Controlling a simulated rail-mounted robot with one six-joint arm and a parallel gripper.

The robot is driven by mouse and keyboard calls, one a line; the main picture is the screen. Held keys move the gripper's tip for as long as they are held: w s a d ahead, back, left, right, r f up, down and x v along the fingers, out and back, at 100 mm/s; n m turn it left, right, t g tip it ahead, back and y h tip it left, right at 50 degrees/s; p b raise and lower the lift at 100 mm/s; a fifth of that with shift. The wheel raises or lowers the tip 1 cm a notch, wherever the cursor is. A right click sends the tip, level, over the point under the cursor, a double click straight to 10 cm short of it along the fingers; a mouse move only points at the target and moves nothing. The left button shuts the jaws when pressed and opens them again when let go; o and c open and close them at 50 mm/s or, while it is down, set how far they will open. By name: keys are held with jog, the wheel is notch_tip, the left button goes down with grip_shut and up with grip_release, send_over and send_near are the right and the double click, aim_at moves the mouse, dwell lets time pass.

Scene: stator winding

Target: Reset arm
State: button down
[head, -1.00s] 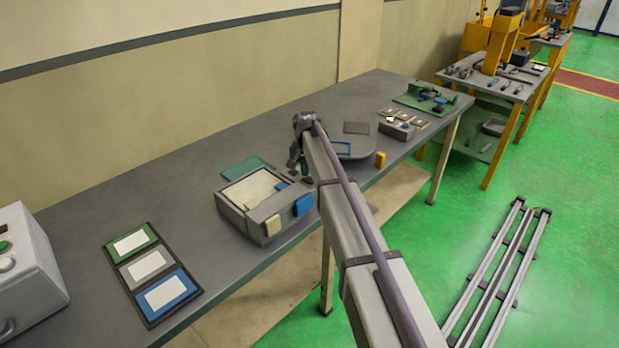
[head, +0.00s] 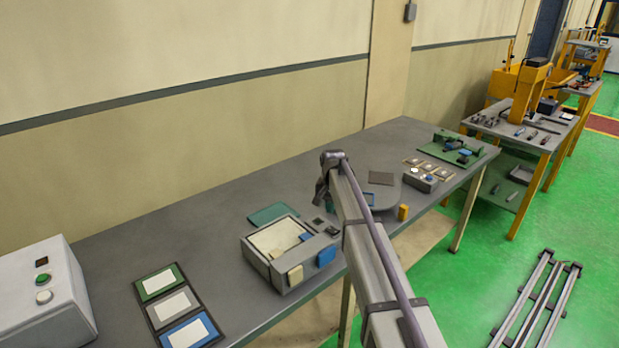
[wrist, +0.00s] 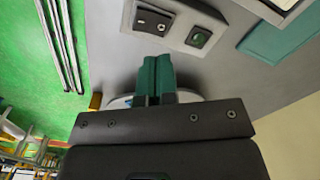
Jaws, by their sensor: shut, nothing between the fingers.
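My arm reaches out over the grey workbench (head: 225,200) in the head view. My gripper (head: 321,192) hangs at its far end, small and partly hidden by the arm, above the bench behind the open grey box (head: 262,262). In the wrist view my gripper (wrist: 156,75) shows two teal fingers close together, shut with nothing between them. It is apart from the grey switch panel (wrist: 170,22) ahead of it.
Green, grey and blue framed cards (head: 172,300) lie at left beside a white control box (head: 45,300). A yellow cylinder (head: 403,213) and a small grey button block (head: 425,180) stand right of the arm. Metal rails (head: 537,305) lie on the green floor.

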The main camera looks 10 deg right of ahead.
jog(key=s+n, duration=0.5)
jog(key=s, duration=3.3)
jog(key=c, duration=1.8)
grip_release()
